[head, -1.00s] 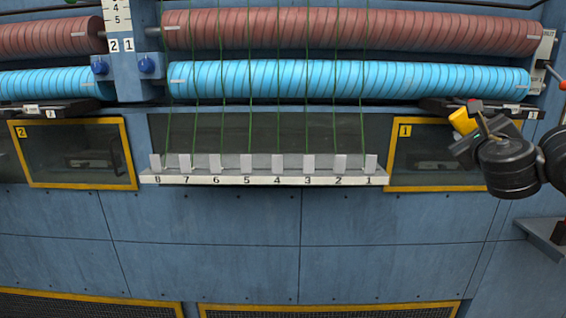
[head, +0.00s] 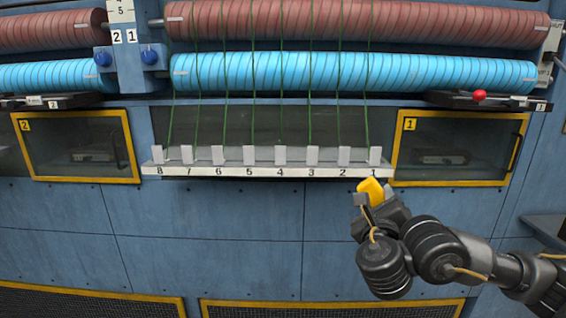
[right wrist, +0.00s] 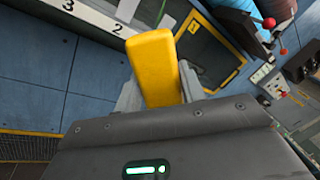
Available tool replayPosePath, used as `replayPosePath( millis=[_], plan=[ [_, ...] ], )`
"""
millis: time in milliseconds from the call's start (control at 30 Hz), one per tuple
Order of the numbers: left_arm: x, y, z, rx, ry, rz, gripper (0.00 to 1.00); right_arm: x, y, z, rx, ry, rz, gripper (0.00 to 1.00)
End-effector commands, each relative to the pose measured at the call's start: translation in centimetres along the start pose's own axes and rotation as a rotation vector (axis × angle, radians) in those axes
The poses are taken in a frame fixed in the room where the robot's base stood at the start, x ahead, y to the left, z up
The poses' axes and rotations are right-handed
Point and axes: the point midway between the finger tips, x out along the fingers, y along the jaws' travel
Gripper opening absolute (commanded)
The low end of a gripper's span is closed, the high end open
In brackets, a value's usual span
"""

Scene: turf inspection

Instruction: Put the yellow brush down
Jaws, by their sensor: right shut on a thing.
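The yellow brush (head: 370,190) is held up in front of the blue machine, just below the right end of the numbered ledge near number 1. My right gripper (head: 372,199) is shut on it. In the right wrist view the brush (right wrist: 155,65) stands out between the two fingers of my gripper (right wrist: 158,98), and its yellow block fills the middle. Its lower part is hidden by the gripper, and I cannot see bristles. My left gripper is not in view.
The white ledge (head: 262,171) has several numbered slots with upright tabs and green yarns. A yellow-framed window (head: 402,148) marked 1 is to its right. A dark shelf (head: 480,101) with a red knob (head: 479,96) sits above that. A grey shelf (head: 545,228) is at the right edge.

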Motion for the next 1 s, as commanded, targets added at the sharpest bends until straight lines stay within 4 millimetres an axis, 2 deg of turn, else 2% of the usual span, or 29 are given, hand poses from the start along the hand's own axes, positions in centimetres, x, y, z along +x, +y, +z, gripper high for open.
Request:
replayPosePath(
  millis=[33,200,300,400,600,1000],
  plan=[
    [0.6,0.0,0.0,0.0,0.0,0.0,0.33,-1.5,2.6,0.1,0.0,-0.025,0.024,0.21],
    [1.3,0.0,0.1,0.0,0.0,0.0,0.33,-5.8,9.1,0.3,0.009,-0.097,0.097,0.21],
    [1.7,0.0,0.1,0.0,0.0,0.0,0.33,-7.8,11.9,0.4,0.015,-0.14,0.138,0.21],
    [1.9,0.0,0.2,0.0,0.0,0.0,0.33,-9.3,14.0,0.4,0.021,-0.171,0.169,0.21],
    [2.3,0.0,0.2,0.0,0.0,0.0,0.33,-10.7,15.8,0.7,0.026,-0.198,0.197,0.21],
    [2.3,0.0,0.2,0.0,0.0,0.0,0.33,-10.7,15.9,0.7,0.026,-0.198,0.197,0.21]
  ],
)
